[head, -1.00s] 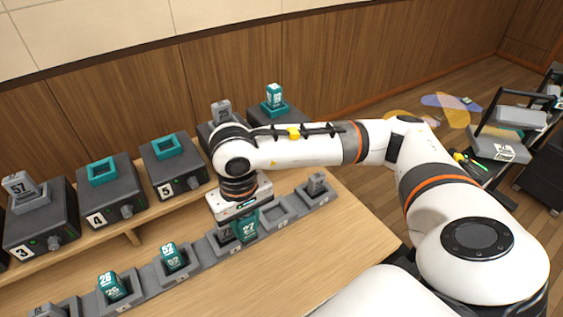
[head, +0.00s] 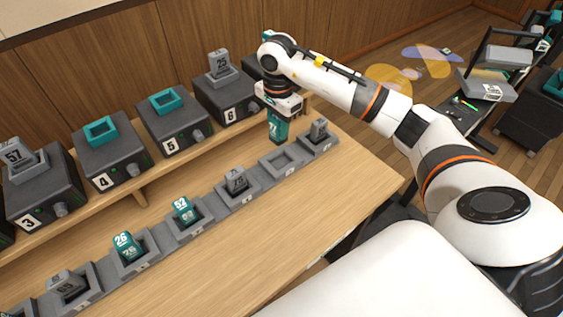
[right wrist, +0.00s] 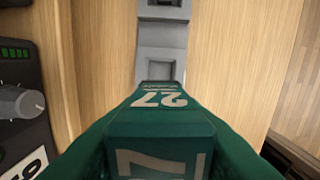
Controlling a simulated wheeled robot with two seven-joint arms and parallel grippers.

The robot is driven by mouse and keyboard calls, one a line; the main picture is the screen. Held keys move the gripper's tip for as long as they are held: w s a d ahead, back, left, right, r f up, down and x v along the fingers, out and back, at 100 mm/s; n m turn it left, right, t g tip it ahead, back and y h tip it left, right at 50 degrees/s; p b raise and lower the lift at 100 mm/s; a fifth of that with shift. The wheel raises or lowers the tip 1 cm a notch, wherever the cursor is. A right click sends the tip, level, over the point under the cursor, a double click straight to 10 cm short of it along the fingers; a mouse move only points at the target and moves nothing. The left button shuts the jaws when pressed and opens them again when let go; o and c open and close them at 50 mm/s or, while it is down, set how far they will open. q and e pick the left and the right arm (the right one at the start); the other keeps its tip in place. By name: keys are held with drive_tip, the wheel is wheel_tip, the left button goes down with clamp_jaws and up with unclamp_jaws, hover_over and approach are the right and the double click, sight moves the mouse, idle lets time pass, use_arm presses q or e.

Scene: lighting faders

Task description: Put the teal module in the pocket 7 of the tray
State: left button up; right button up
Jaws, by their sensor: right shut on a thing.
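My right gripper (head: 278,112) is shut on a teal module marked 27 (head: 277,129), held upright above the table between the shelf and the tray's far end. In the right wrist view the teal module (right wrist: 160,128) fills the lower middle, with part of the tray (right wrist: 162,36) beyond it. The grey tray (head: 211,208) runs diagonally across the table. One pocket (head: 283,161) is empty, between a grey module marked 75 (head: 237,179) and another grey module (head: 319,130). Pocket labels are too small to read. My left gripper is out of view.
Nearer pockets hold teal modules 52 (head: 183,209) and 26 (head: 126,245) and a grey one (head: 67,283). Black units stand on the shelf behind, including 4 (head: 112,165), 5 (head: 174,135) and 6 (head: 228,103). The table's front (head: 240,255) is bare.

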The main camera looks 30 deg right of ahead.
drive_tip(key=shift+m, duration=0.4)
drive_tip(key=f, duration=0.3)
drive_tip(key=f+p, duration=0.1)
drive_tip(key=f, duration=0.1)
drive_tip(key=shift+w+d+f, duration=0.1)
drive_tip(key=shift+d+f, duration=0.15)
drive_tip(key=shift+d, duration=0.15)
wheel_tip(320, 180, down, 4)
drive_tip(key=shift+f, duration=0.7)
drive_tip(key=o, duration=1)
drive_tip(key=shift+r, duration=0.1)
